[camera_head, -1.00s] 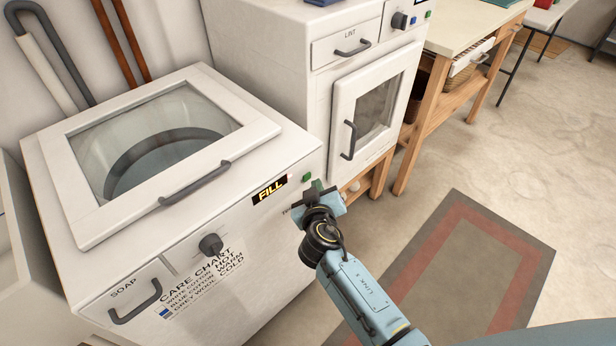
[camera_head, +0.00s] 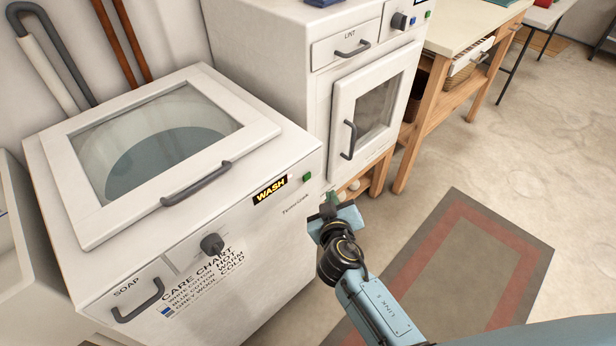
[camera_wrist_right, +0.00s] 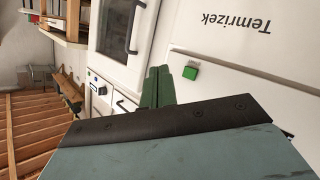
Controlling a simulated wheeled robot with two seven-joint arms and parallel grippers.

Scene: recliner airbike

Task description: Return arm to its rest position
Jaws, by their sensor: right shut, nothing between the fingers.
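My right gripper (camera_head: 331,197) is shut and empty in the head view, in front of the washer's right front edge and apart from it. Its green fingers are together in the right wrist view (camera_wrist_right: 157,87). The white washer (camera_head: 255,235) stands at left with its glass lid (camera_head: 165,150) closed and water visible inside. Its display (camera_head: 270,190) reads WASH. A green button (camera_head: 307,177) sits to the right of the display; a green button also shows in the right wrist view (camera_wrist_right: 190,72). My left gripper is not in view.
A white dryer (camera_head: 315,90) with a closed door (camera_head: 375,110) stands beside the washer. A wooden table (camera_head: 465,25) is farther right. A red-bordered rug (camera_head: 470,260) lies on the open floor at right.

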